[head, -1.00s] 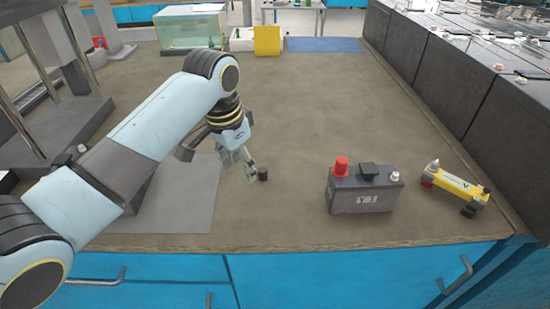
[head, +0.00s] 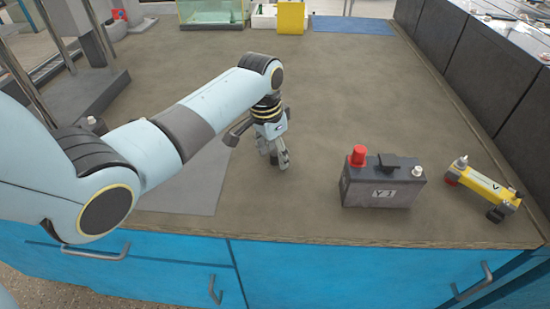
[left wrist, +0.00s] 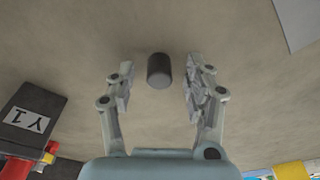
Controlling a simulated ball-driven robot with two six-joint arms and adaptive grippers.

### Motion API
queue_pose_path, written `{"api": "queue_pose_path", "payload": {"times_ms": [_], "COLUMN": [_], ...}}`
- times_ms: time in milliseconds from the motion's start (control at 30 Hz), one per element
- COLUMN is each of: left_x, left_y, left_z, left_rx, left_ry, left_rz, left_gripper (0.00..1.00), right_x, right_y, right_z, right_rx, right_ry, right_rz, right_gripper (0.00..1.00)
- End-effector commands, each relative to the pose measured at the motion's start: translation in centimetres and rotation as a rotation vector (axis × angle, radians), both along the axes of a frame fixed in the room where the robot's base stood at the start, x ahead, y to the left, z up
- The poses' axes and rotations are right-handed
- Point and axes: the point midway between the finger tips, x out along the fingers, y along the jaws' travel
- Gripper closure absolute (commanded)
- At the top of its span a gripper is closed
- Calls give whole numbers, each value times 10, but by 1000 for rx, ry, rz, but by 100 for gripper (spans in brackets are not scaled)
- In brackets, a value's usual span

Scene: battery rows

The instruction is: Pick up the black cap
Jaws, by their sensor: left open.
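The black cap (left wrist: 159,70) is a small dark cylinder on the brown bench top. In the left wrist view it shows between the two fingers, near their tips, with a gap on each side. My left gripper (left wrist: 158,82) is open and empty, with its fingers on either side of the cap. In the head view the left gripper (head: 276,160) points down low over the bench, left of the dark battery, and its fingers hide the cap. My right gripper is not in view.
A dark battery marked Y1 (head: 385,193) with a red terminal cap stands to the right. A yellow device (head: 484,186) lies beyond it near the bench's right side. A grey mat (head: 190,190) lies at left. The bench behind the gripper is clear.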

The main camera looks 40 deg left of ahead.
Motion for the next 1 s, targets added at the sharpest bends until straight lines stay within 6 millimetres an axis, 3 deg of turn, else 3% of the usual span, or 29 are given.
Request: {"api": "queue_pose_path", "payload": {"times_ms": [267,567,1000], "left_x": [1,1,1], "left_y": [0,0,0], "left_z": [-3,-3,1], "left_rx": [1,1,1], "left_ry": [-1,-1,-1], "left_rz": [0,0,0], "left_gripper": [49,88,88], "right_x": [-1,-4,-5], "right_y": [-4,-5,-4], "right_z": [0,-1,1], "right_rx": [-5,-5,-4], "right_ry": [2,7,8], "right_rz": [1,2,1], "right_gripper": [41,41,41]}}
